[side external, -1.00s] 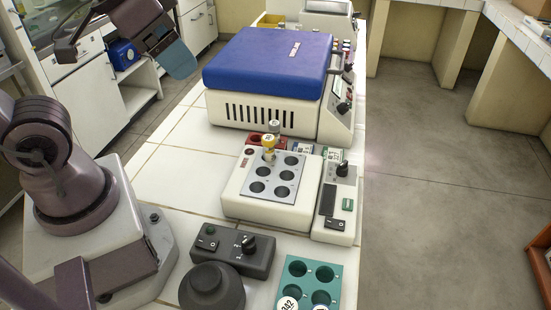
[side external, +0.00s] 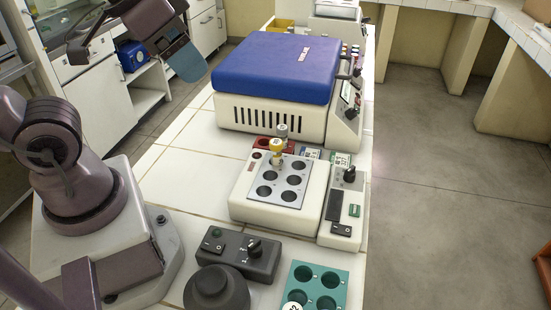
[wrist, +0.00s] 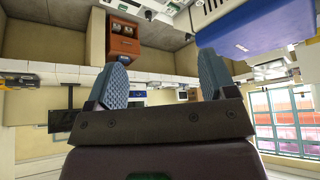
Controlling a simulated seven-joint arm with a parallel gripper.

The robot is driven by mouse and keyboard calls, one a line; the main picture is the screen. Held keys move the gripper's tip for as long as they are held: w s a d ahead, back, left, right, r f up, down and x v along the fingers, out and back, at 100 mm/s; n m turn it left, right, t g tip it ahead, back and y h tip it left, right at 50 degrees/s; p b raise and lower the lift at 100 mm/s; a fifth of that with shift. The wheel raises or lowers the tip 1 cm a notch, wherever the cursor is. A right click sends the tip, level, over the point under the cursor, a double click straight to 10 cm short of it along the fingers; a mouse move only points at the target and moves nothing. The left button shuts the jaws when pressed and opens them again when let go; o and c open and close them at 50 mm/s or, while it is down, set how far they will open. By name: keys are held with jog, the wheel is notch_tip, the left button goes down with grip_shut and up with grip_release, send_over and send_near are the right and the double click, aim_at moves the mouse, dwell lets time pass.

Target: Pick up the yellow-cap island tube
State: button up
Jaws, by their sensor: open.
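The yellow-cap tube (side external: 276,151) stands upright in the far left hole of the metal-topped block (side external: 290,196) in the side external view. A grey-capped tube (side external: 282,131) stands just behind it. My gripper (side external: 188,62) is high at the upper left, well away from the tube and to the left of the blue-lidded machine. In the wrist view my gripper (wrist: 164,80) shows two blue-grey fingers spread apart with nothing between them. The tube cannot be made out in the wrist view.
The blue-lidded machine (side external: 275,65) stands behind the block. A dark control box (side external: 237,256), a round black knob (side external: 214,289) and a teal rack (side external: 318,288) are in front. White tiles (side external: 185,170) left of the block are clear.

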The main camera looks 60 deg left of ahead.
jog(key=c, duration=0.3)
